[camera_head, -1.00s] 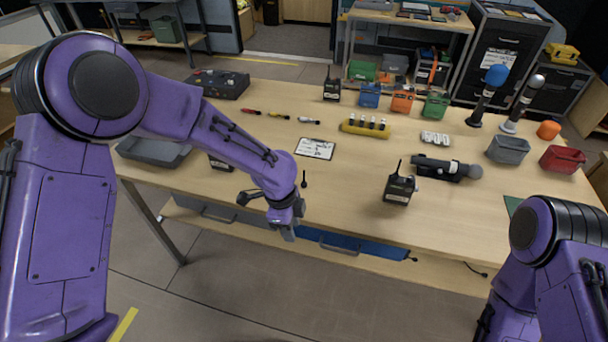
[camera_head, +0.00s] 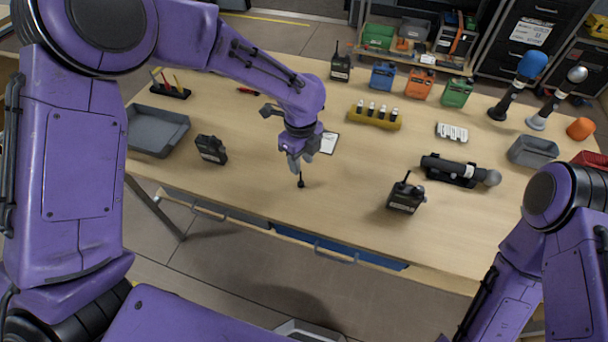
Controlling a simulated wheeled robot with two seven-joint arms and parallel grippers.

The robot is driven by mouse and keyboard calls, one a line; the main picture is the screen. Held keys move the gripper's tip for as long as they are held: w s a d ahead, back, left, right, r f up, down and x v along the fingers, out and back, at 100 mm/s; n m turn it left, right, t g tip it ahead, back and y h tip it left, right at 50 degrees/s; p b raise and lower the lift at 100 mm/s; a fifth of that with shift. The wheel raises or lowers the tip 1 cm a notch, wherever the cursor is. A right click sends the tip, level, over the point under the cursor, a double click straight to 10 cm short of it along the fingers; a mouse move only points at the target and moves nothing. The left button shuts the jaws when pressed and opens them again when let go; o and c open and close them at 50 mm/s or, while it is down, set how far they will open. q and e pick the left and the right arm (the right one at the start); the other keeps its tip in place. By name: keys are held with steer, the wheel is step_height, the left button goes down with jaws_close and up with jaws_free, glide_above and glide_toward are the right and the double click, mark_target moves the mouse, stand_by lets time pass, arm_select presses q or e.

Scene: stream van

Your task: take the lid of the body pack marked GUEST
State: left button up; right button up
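No separate lid can be made out. My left gripper (camera_head: 301,160) points down above the table near its front edge, between the left and front right packs. Nothing clear shows in it, and its finger gap is unclear. My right arm enters at the lower right; its gripper is out of view.
A grey tray (camera_head: 155,131) is at the left, a microphone (camera_head: 457,170) at the right. Blue, orange and green (camera_head: 456,92) boxes stand at the back.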

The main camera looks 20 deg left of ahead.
mark_target(301, 179)
arm_select(q)
steer(key=f, duration=0.2)
steer(key=f+p, duration=0.1)
steer(key=f, duration=0.3)
steer(key=shift+w+a+f+p, duration=0.15)
steer(key=shift+w+a+p, duration=0.1)
steer(key=shift+w+p, duration=0.15)
steer(key=shift+f, duration=0.3)
steer(key=shift+d, duration=0.1)
jaws_close()
